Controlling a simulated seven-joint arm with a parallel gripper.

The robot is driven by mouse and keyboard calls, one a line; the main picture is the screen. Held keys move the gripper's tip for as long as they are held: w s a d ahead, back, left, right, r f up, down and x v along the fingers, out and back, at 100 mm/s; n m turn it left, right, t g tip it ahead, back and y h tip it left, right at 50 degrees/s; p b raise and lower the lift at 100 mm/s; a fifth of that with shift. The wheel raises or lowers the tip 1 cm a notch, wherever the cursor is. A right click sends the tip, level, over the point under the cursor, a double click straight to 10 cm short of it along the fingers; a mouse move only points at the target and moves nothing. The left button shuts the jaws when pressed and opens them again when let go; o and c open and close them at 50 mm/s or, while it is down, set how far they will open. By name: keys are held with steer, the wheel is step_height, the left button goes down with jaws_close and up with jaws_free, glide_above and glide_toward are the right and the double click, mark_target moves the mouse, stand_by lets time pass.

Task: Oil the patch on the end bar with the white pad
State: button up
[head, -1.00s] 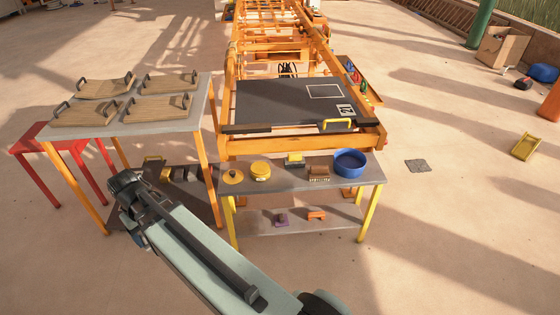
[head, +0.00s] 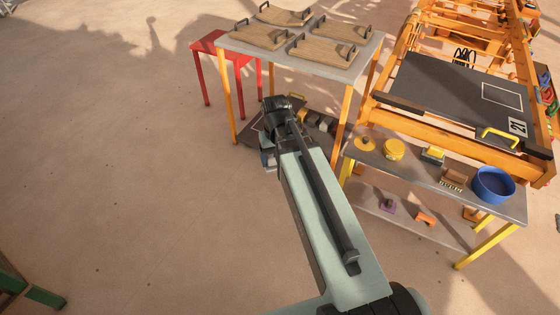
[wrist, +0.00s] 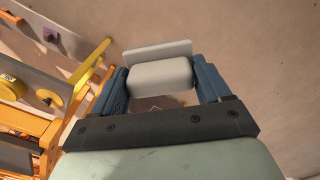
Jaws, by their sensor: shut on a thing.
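My gripper (wrist: 160,88) shows in the wrist view with two blue fingers, shut on the white pad (wrist: 158,74). The pad is a pale block with a flat plate along its far side. In the head view the pad is hidden behind my arm. My arm reaches out left of the small grey table, in front of the table with wooden boards. The orange frame with the dark plate (head: 450,92) stands at the upper right. I cannot make out an oil patch on any bar.
The grey table (head: 425,172) holds yellow round tins (head: 393,150), a brown brush (head: 454,177) and a blue bowl (head: 493,184). A taller table (head: 340,68) with several wooden boards stands behind my arm.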

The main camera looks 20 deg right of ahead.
steer(key=shift+d, duration=0.1)
steer(key=d+f+m, duration=0.2)
steer(key=d+m, duration=0.2)
steer(key=d, duration=1.8)
steer(key=d+f+m, duration=0.3)
steer(key=d+m, duration=0.1)
steer(key=d, duration=1.9)
steer(key=w+d+f, duration=0.2)
steer(key=w+d, duration=0.6)
steer(key=d, duration=0.3)
steer(key=shift+m, duration=0.5)
steer(key=shift+s+f, duration=0.15)
steer(key=shift+f, duration=2.7)
steer(key=shift+f, duration=0.6)
steer(key=shift+r, duration=0.15)
step_height(320, 180, up, 7)
